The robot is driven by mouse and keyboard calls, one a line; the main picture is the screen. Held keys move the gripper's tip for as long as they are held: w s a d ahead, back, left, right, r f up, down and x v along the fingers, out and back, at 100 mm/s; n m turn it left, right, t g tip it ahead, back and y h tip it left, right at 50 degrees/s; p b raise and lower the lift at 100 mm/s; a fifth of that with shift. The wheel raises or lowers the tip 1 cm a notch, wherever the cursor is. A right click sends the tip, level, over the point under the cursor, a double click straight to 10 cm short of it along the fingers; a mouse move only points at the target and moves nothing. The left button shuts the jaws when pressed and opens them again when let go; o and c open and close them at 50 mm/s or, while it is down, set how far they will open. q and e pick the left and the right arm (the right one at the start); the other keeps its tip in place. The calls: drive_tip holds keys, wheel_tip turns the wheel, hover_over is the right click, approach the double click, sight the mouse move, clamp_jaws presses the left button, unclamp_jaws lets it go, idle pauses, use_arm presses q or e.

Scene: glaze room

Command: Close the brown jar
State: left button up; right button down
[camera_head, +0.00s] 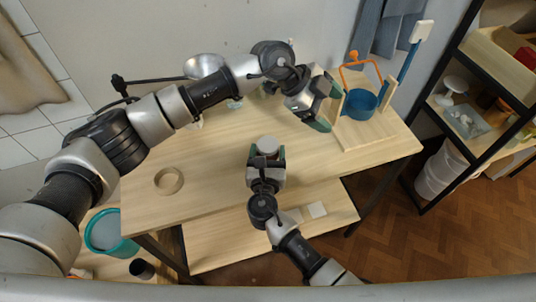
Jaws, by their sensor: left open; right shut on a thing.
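My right gripper (267,152) is shut on a round thing with a pale grey-white top (267,144), over the middle of the wooden table. The gripper hides its sides, so I cannot tell whether it is the jar or a lid, or whether it touches the table. My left gripper (322,103) is open and empty, up and to the right of it, near the table's back right. I cannot make out a brown jar for certain.
A tan ring (168,181) lies on the table (210,190) at left. Small glassy items stand behind my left arm. A black-framed shelf (440,125) is at right. The table's middle left is clear.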

use_arm(q)
drive_tip(key=a+f+n+y, duration=0.2)
drive_tip(key=a+f+y, duration=0.2)
drive_tip(key=a+y, duration=0.15)
drive_tip(key=n+y, duration=0.3)
drive_tip(key=y, duration=0.1)
hover_over(268, 143)
drive_tip(key=shift+s+d+f+t+h, duration=0.1)
drive_tip(key=shift+d+f+t+h, duration=0.25)
drive_tip(key=shift+f, duration=0.4)
drive_tip(key=shift+a+y, duration=0.4)
drive_tip(key=shift+f, duration=4.05)
